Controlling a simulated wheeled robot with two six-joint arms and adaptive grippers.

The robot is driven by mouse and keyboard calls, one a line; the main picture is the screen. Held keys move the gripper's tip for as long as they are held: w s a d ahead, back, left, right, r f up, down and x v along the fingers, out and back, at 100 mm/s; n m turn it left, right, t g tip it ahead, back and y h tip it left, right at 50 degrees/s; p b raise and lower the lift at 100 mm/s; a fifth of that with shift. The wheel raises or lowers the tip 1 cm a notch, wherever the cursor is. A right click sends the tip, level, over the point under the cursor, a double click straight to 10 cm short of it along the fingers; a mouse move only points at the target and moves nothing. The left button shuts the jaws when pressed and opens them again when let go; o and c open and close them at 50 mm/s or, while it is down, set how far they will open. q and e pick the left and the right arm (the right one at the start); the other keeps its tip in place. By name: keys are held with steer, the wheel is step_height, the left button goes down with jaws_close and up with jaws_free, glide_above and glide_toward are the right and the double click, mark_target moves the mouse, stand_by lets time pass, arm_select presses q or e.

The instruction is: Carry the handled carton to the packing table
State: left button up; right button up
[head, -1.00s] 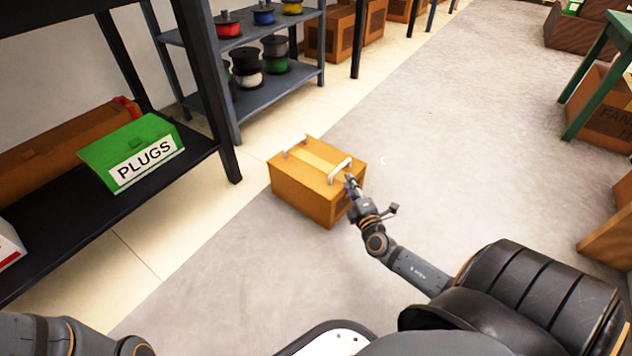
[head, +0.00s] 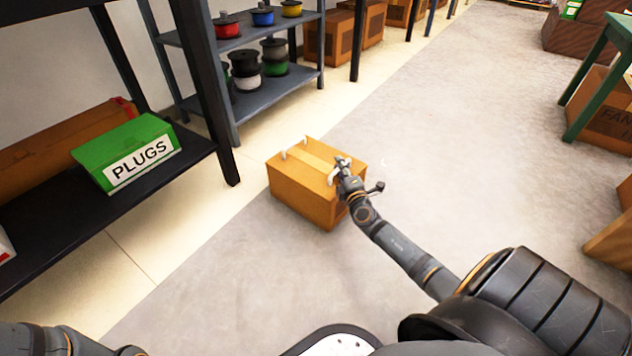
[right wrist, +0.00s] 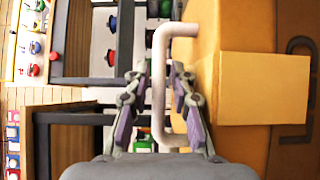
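The handled carton (head: 300,191) is a brown box with a paler tape strip and two white handles on top. It stands on the grey floor in front of the shelves. My right gripper (head: 343,165) is at the carton's near right handle. In the right wrist view, the open fingers (right wrist: 160,88) stand on either side of the white handle (right wrist: 160,65), with gaps visible beside it. The carton (right wrist: 245,45) fills the right of that view. My left arm shows only at the bottom left of the head view; its gripper is out of view.
A dark shelf at left holds a green PLUGS box (head: 140,152). A grey rack (head: 262,93) with several spools stands behind the carton. A green table (head: 607,60) and brown boxes (head: 603,115) are at right. The floor between is clear.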

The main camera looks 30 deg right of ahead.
jaws_close()
steer(key=shift+r, duration=0.15)
steer(key=shift+r, duration=0.1)
